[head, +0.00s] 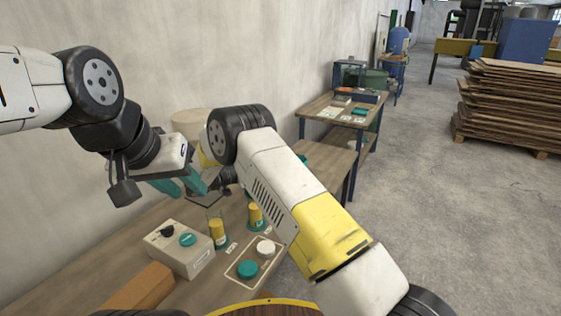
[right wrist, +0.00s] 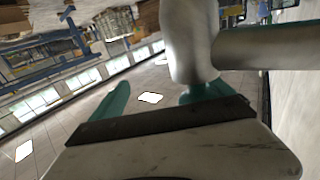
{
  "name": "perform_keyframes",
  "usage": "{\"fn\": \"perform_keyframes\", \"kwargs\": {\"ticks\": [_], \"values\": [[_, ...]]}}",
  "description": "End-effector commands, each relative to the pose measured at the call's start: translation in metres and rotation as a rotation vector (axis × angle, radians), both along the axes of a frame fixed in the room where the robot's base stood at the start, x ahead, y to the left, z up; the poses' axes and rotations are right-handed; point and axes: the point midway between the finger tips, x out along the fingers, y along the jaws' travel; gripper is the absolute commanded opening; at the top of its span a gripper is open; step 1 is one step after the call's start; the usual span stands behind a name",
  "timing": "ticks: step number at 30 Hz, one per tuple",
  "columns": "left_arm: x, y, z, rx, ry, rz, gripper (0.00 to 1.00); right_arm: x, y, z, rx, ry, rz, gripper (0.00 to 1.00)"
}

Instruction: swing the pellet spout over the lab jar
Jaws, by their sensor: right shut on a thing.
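A clear jar with yellow contents and a teal base (head: 218,234) stands on the wooden bench. A second yellow jar (head: 255,215) stands behind it to the right; I cannot tell which one is the lab jar. My left gripper (head: 182,184) hangs above and behind the jars, its teal fingers apart and nothing visible between them. My right gripper is mostly hidden by my right arm in the head view. In the right wrist view, my right gripper (right wrist: 160,98) is shut on the pale grey spout (right wrist: 190,45), which overlaps its right finger. A pipe (right wrist: 265,42) runs rightward from it.
A control box (head: 182,250) with a black knob and teal button stands left of the jars. A teal lid (head: 248,269) and white lid (head: 265,248) lie in front of them. A tan drum (head: 190,122) stands near the wall. Another table (head: 320,108) is farther back.

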Motion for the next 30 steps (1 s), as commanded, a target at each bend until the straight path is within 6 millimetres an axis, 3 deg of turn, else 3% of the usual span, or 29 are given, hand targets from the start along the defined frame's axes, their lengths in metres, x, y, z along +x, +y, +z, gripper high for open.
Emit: {"fn": "perform_keyframes", "kwargs": {"ticks": [6, 30], "values": [[0.0, 0.0, 0.0, 0.0, 0.0, 0.0, 0.36, -0.009, 0.013, -0.001, -0.002, 0.002, -0.005, 0.51], [0.0, 0.0, 0.0, 0.0, 0.0, 0.0, 0.36, -0.034, 0.06, -0.001, 0.0, 0.004, -0.001, 0.51]]}}
